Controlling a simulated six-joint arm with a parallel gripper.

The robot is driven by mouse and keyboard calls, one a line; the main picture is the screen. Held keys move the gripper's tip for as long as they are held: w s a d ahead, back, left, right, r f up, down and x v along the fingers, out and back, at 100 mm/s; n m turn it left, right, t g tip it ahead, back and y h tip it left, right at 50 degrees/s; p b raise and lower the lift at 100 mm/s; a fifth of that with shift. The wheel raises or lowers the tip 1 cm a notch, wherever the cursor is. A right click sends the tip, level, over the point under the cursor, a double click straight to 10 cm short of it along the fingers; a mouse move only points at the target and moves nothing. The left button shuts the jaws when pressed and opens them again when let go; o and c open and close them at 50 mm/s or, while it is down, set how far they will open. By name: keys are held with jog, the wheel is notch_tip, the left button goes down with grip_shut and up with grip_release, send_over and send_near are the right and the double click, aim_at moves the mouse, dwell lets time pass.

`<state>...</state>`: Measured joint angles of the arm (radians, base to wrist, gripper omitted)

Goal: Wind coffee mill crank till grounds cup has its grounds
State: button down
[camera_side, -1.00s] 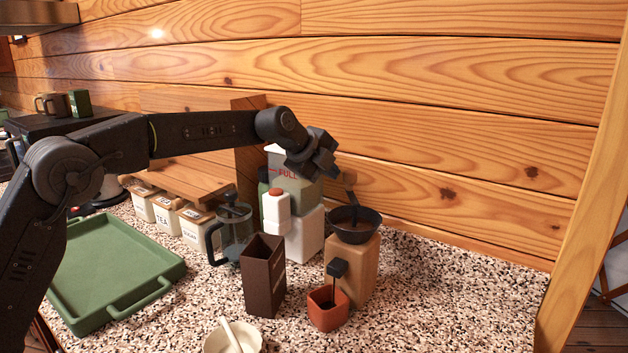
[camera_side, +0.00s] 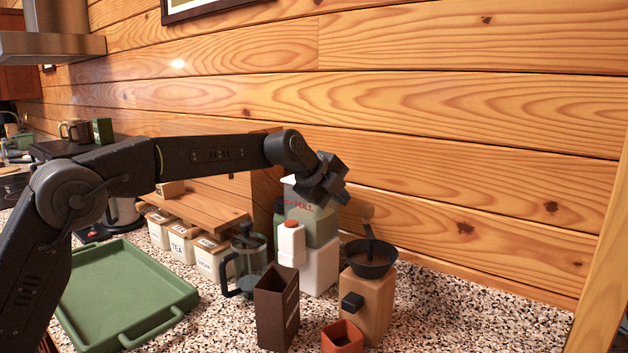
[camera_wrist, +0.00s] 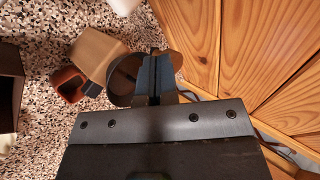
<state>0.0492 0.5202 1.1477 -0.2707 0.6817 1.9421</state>
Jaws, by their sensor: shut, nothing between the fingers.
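The coffee mill (camera_side: 372,300) is a wooden block with a dark bowl (camera_side: 372,268) on top. It also shows in the wrist view (camera_wrist: 97,52). Its crank (camera_side: 368,228) rises from the bowl with a small handle at its upper end. A black spout (camera_side: 351,302) juts from the front. The terracotta grounds cup (camera_side: 342,338) sits below the spout, cut by the lower picture edge, with something dark inside; the wrist view shows the cup too (camera_wrist: 68,84). My gripper (camera_side: 340,196) is shut and empty, up and left of the crank handle. Its fingers (camera_wrist: 158,72) overlap the bowl in the wrist view, hiding part of it.
A dark brown open box (camera_side: 277,308), a French press (camera_side: 246,260) and a white bottle with an orange cap (camera_side: 291,245) stand left of the mill. A green tray (camera_side: 125,290) lies left. Counter at right is clear.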

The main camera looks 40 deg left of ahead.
jog(key=v, duration=1)
jog(key=s+d+f+n+g+h, duration=0.3)
jog(key=f+n+h, duration=0.4)
jog(key=n, duration=0.6)
jog(key=a+f+n+t+h, duration=0.15)
jog(key=a+n+t, duration=0.25)
jog(key=n, duration=0.5)
jog(key=a+f+n+t, duration=0.2)
jog(key=a+n+t, duration=0.15)
jog(key=n, duration=0.65)
jog(key=x, duration=1.3)
jog(key=shift+w+r+t, duration=0.45)
jog(key=shift+w+d+m+g+h, duration=0.15)
jog(key=shift+w+m+g+h, duration=0.15)
jog(key=shift+m+g+h, duration=0.15)
